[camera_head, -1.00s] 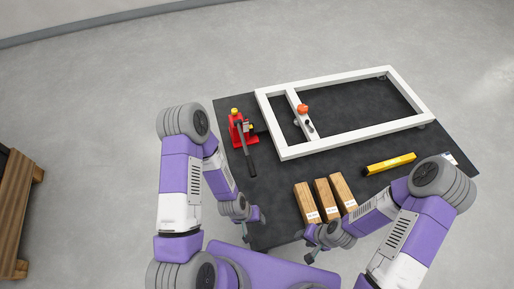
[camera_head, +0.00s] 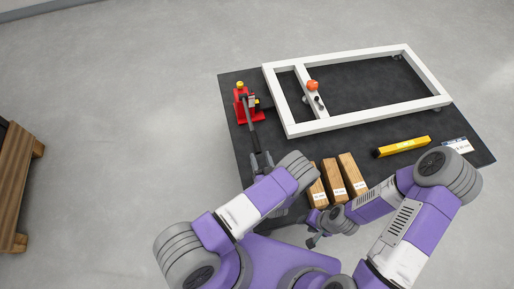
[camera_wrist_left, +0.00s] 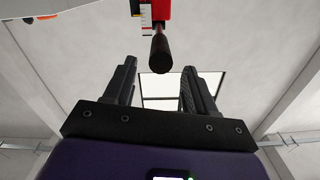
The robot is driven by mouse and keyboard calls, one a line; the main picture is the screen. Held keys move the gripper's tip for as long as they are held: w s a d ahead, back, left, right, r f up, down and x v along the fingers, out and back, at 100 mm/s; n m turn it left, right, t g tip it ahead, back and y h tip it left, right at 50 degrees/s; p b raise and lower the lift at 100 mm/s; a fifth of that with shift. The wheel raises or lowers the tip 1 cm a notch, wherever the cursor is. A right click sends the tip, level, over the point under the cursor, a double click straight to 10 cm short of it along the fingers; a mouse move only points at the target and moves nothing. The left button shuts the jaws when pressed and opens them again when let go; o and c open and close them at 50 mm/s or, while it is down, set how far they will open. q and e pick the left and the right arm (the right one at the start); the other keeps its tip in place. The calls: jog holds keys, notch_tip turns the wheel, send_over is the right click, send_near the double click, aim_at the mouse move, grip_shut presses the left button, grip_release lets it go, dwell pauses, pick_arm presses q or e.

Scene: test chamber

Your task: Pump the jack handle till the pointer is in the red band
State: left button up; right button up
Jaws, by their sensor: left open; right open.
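The red jack (camera_head: 246,106) stands at the left of the black mat, with its dark handle (camera_head: 254,138) reaching toward me. My left gripper (camera_head: 262,159) is open at the handle's near end. In the left wrist view the handle's round end (camera_wrist_left: 160,54) shows just beyond and between the open fingertips (camera_wrist_left: 159,68). I cannot tell whether they touch it. A white scale with tick marks (camera_wrist_left: 146,18) shows beside the red jack body at the top of that view. The pointer's reading is too small to tell. My right gripper (camera_head: 316,240) is open and empty below the wooden blocks.
A white frame (camera_head: 380,118) with an orange-topped part (camera_head: 312,86) lies right of the jack. Several wooden blocks (camera_head: 334,180), a yellow bar (camera_head: 404,146) and a white label (camera_head: 457,146) lie on the mat (camera_head: 232,90). A wooden bench (camera_head: 18,190) stands far left.

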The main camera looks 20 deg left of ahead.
aim_at(257, 147)
pick_arm(q)
jog(key=b+x, duration=0.1)
jog(key=x, duration=0.5)
grip_shut()
